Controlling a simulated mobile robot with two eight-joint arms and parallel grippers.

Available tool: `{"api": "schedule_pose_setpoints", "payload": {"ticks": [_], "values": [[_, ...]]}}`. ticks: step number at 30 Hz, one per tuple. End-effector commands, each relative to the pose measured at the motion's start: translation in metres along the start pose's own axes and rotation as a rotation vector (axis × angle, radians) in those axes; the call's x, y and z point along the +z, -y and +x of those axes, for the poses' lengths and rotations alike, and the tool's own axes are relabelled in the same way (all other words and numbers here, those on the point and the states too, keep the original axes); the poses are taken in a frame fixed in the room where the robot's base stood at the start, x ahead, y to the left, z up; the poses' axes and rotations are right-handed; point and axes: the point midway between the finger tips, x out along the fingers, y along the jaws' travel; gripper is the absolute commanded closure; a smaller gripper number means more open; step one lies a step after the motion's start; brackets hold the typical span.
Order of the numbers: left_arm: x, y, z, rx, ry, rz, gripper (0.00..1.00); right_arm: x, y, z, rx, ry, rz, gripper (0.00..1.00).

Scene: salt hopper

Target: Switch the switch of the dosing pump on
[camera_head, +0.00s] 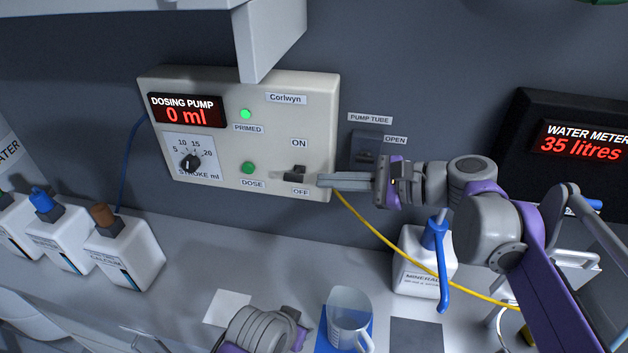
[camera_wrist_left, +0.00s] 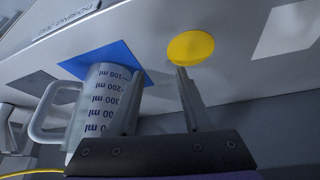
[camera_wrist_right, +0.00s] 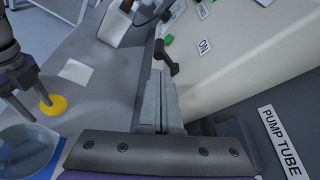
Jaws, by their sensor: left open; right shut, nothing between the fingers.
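The dosing pump (camera_head: 230,110) is a cream wall box with a red display reading 0 ml. Its black switch (camera_head: 294,175) sits at the lower right between the ON and OFF labels, its lever low, near OFF. My right gripper (camera_head: 322,181) is shut and empty, with its fingertips just right of the switch. In the right wrist view the switch (camera_wrist_right: 167,58) stands just beyond the shut fingertips (camera_wrist_right: 161,78); I cannot tell whether they touch. My left gripper (camera_wrist_left: 158,82) is open and empty above the counter, beside a measuring jug (camera_wrist_left: 98,100).
The jug (camera_head: 348,320) stands on a blue mat on the counter. A yellow disc (camera_wrist_left: 191,46) lies near the left fingers. Several white bottles stand at the left, and a mineral bottle (camera_head: 424,262) below my right arm. A grey cabinet corner (camera_head: 265,40) overhangs the pump.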

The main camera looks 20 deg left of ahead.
Motion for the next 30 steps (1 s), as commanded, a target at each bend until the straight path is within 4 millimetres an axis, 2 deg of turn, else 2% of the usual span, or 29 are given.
{"api": "schedule_pose_setpoints", "payload": {"ticks": [1,6,12,30], "values": [[0.002,0.000,0.002,0.000,0.002,0.000,0.50,-0.002,-0.001,-0.012,-0.004,-0.003,0.003,1.00],[0.004,0.000,0.004,0.000,0.004,0.000,0.50,-0.002,0.000,-0.043,-0.002,-0.003,0.003,1.00],[0.005,0.000,0.004,0.000,0.005,0.000,0.50,-0.001,0.000,-0.062,-0.001,-0.001,0.002,1.00],[0.005,0.000,0.004,0.000,0.005,0.000,0.50,0.000,0.000,-0.064,0.000,0.000,0.001,1.00]]}}
